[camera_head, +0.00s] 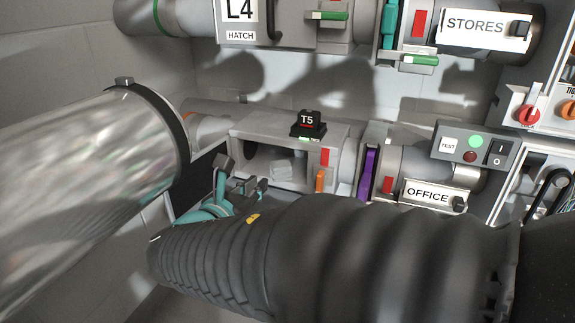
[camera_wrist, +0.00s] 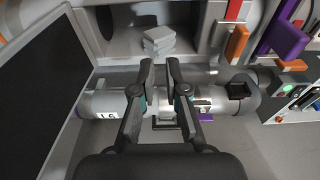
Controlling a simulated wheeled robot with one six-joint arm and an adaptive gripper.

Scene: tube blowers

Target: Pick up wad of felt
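The wad of felt appears to be the pale grey folded stack (camera_wrist: 158,40) inside the open hatch of the T5 tube in the wrist view. In the head view my gripper (camera_head: 243,178) is at the hatch's lower left, partly hidden by my arm.
The T5 hatch housing (camera_head: 243,133) has an orange tab (camera_head: 319,181) at its right. A large clear tube (camera_head: 80,180) stands at left. A purple flange (camera_head: 368,172) and the OFFICE tube (camera_head: 405,165) are to the right. Another tube labelled L6 (camera_wrist: 105,103) runs below the hatch.

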